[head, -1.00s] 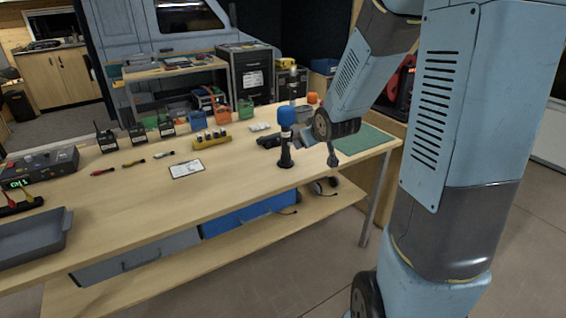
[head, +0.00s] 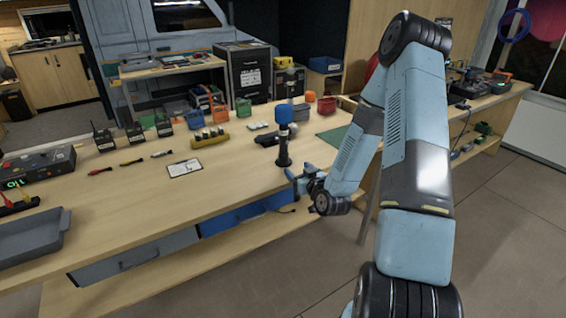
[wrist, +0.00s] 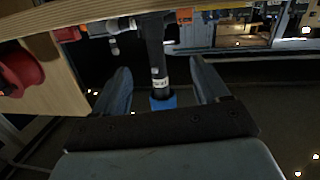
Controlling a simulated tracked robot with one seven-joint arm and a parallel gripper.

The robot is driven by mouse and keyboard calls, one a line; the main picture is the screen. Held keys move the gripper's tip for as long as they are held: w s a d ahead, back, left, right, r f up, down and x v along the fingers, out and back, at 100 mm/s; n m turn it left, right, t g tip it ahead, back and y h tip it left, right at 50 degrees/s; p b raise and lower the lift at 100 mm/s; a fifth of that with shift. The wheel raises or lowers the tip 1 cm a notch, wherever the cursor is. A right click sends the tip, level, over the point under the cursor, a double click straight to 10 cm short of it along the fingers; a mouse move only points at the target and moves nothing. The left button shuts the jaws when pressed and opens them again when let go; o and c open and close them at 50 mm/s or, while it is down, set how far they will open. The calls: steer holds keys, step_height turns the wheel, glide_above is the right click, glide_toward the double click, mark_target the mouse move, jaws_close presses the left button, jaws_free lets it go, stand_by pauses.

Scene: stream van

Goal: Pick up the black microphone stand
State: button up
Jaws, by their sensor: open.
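The black microphone stand (head: 283,152) stands upright on the workbench near its front edge, with a round base and a blue-topped microphone (head: 284,114) on it. My gripper (head: 293,178) is open and empty, just in front and to the right of the stand at the bench edge. In the wrist view, which looks upside down, the stand (wrist: 154,38) lines up between my two open fingers (wrist: 161,68), and the blue top (wrist: 163,101) hangs low near the palm. I cannot tell exactly how far the fingertips are from the stand.
The workbench (head: 130,200) holds a clipboard (head: 185,168) left of the stand, a yellow battery-like rack (head: 209,137) and several radios behind. A green mat (head: 335,136) and an orange-red container (head: 327,105) lie to the right. A drawer and lower shelf sit under the front edge.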

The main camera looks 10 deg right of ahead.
mark_target(286, 156)
steer(key=shift+m+t+h, duration=0.3)
steer(key=shift+m+t, duration=0.4)
steer(key=w, duration=0.4)
steer(key=w+a+f, duration=0.1)
steer(key=w, duration=0.8)
steer(key=shift+a+f, duration=0.2)
steer(key=shift+f, duration=0.2)
steer(key=shift+s, duration=0.1)
steer(key=c, duration=1.2)
